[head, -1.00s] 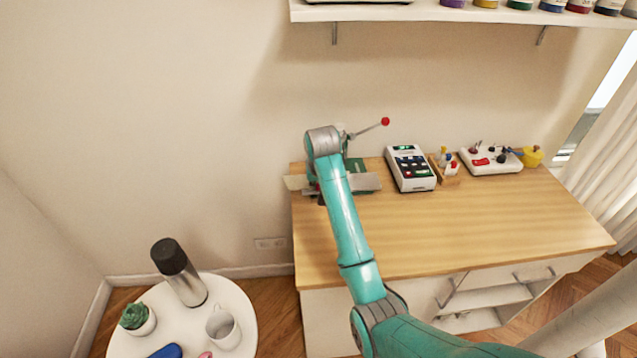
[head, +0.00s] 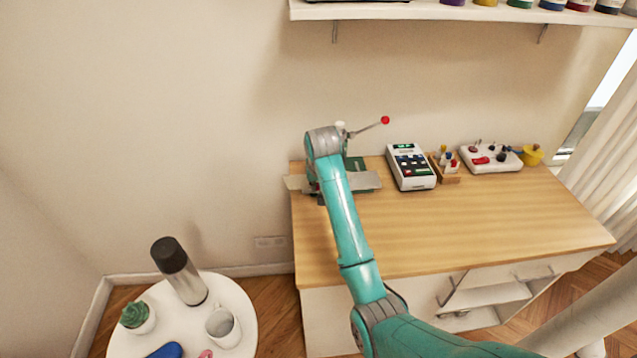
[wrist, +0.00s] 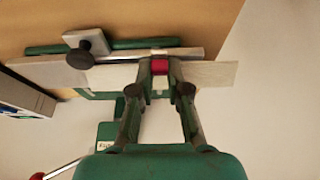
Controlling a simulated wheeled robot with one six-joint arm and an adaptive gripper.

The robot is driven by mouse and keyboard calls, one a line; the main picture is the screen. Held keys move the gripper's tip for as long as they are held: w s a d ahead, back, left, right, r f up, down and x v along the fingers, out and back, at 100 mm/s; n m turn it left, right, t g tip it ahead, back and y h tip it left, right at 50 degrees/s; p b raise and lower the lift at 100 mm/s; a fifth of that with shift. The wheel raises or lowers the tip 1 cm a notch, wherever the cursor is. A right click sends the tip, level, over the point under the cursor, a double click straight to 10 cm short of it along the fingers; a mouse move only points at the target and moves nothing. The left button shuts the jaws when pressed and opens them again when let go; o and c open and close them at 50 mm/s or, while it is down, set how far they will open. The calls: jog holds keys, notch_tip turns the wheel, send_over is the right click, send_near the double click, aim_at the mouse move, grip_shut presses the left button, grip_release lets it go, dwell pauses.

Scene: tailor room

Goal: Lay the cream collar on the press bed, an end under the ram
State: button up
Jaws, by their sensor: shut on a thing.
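My gripper (wrist: 162,68) is shut on a small red part (wrist: 160,67) in the wrist view. The part sits at the middle of a long pale strip, which looks like the cream collar (wrist: 215,75). The strip lies level across the green press (wrist: 105,133), and its right end sticks out past the press. Its left part runs beside the grey press bed (wrist: 45,71); I cannot tell whether it touches the bed. In the head view my arm hides most of the press, and the bed (head: 365,182) shows to the right. I cannot make out the ram clearly.
The press lever's red ball (head: 385,120) rises behind. A black knob (wrist: 79,58) on a small plate stands near the bed. A keypad device (head: 411,167), a small wooden holder (head: 446,178) and a white control box (head: 491,160) stand to the right. The front worktop (head: 460,225) is clear.

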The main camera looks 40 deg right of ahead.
jog(key=shift+f, duration=0.25)
jog(key=o, duration=0.8)
jog(key=shift+o, duration=0.2)
jog(key=shift+r, duration=0.15)
jog(key=v, duration=0.7)
jog(key=shift+a+r, duration=0.1)
